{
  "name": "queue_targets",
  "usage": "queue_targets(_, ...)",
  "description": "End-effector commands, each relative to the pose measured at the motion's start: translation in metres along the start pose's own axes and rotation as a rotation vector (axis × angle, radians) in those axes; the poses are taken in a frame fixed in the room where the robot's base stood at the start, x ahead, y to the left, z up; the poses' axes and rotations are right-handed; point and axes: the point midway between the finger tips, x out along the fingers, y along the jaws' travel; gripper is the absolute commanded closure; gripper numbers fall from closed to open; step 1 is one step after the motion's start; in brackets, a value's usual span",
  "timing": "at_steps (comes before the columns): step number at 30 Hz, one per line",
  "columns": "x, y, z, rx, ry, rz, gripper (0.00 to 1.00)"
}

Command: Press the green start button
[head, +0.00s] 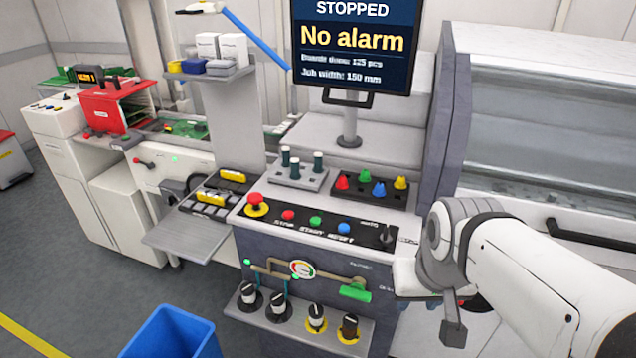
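The green start button (315,221) sits on the black strip of the sloped control panel, between a red button (288,215) and a blue button (344,228). Labels below the buttons are too small to read surely. My gripper (453,330) hangs at the lower right, in front of the machine and well to the right of the green button, not touching it. It is seen edge-on and partly covered by my arm, so its opening does not show. The screen (352,40) reads "STOPPED" and "No alarm".
A red emergency stop (256,205) stands left of the buttons, and a black rotary switch (388,236) stands at the right. Colored cones (371,187) are behind. A green-handled lever (355,291) and several knobs are below. A blue bin (172,335) stands on the floor.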

Motion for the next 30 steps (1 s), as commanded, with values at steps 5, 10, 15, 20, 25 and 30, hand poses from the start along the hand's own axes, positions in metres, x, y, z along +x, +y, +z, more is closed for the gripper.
queue_targets(5,0.0000,0.0000,-0.0001,0.000,0.000,0.000,0.67)
queue_targets(10,0.0000,0.0000,-0.0001,0.000,0.000,0.000,0.76)
queue_targets(15,-0.0001,0.0000,-0.0002,0.000,0.000,0.000,0.90)
queue_targets(20,-0.0001,0.0000,-0.0001,0.000,0.000,0.000,1.00)
queue_targets(25,-0.0001,0.0000,-0.0001,0.000,0.000,0.000,1.00)
queue_targets(30,-0.0001,0.0000,-0.0001,0.000,0.000,0.000,1.00)
